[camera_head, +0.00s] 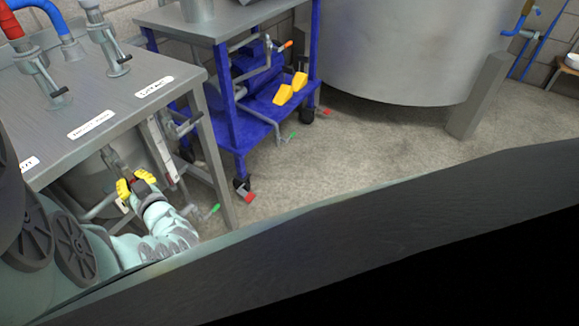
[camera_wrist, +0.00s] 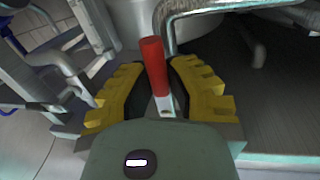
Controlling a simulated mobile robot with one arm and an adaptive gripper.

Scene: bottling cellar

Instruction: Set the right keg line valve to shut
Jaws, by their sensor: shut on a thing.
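A lever with a red grip (camera_wrist: 153,62) and a pale metal stem stands between the yellow finger pads in the wrist view. In the head view a bit of the red grip (camera_head: 133,181) shows between the pads, under the front edge of the steel counter. My gripper (camera_head: 134,184) is shut on this grip; it also shows in the wrist view (camera_wrist: 158,88). The valve body behind the grip is mostly hidden, so I cannot tell the valve's setting. The counter labels are too small to read surely.
The steel counter (camera_head: 95,85) carries taps and hoses above my gripper. Its leg (camera_head: 215,165) stands just right of my arm. A blue trolley (camera_head: 232,100) stands beyond it. A large steel tank (camera_head: 410,45) stands at the back. The floor (camera_head: 350,150) between is clear.

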